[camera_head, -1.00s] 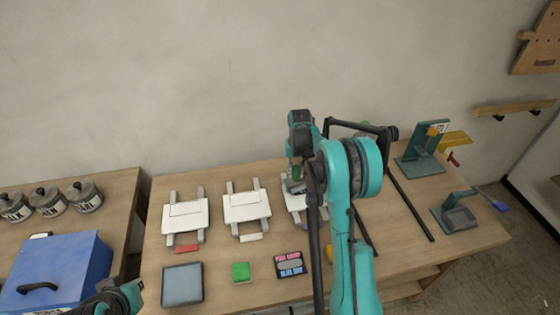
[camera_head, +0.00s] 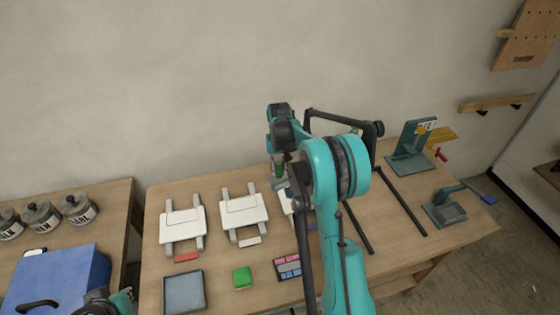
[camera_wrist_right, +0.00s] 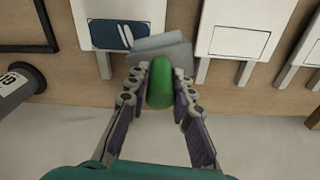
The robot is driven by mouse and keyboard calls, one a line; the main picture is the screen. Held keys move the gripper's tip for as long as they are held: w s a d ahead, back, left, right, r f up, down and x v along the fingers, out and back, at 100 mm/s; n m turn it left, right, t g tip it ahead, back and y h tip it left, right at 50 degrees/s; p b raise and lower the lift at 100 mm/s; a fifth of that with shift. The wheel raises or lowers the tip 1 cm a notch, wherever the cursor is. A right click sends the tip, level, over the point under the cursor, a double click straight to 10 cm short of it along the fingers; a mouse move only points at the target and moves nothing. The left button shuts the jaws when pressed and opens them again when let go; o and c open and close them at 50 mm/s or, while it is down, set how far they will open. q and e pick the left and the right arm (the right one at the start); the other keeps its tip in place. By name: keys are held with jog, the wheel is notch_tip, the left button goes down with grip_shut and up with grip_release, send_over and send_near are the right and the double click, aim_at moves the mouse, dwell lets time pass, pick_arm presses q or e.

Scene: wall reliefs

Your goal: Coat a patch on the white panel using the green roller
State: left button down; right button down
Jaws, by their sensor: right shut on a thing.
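My right gripper (camera_head: 279,178) is shut on the upright green handle (camera_wrist_right: 160,82) of the roller. The roller's grey head (camera_wrist_right: 162,48) is beyond the fingers in the wrist view, overlapping the edge of a white panel (camera_wrist_right: 150,8); I cannot tell if it touches. That panel bears a dark blue patch (camera_wrist_right: 108,36) with white streaks; in the head view my arm hides much of it. Two more white panels, a middle one (camera_head: 242,212) and a left one (camera_head: 182,224), lie to its left there. My left gripper (camera_head: 108,304) is partly in view at bottom left, its jaws unclear.
A grey-blue tray (camera_head: 184,292), a green block (camera_head: 242,277) and a pink-and-blue labelled card (camera_head: 288,266) lie at the table's front. Dark bars (camera_head: 402,202) and teal stands (camera_head: 411,150) are at the right. A blue box (camera_head: 50,280) stands at the left.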

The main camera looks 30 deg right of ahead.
aim_at(278, 163)
jog(key=shift+r+p, duration=0.75)
jog(key=shift+r, duration=0.8)
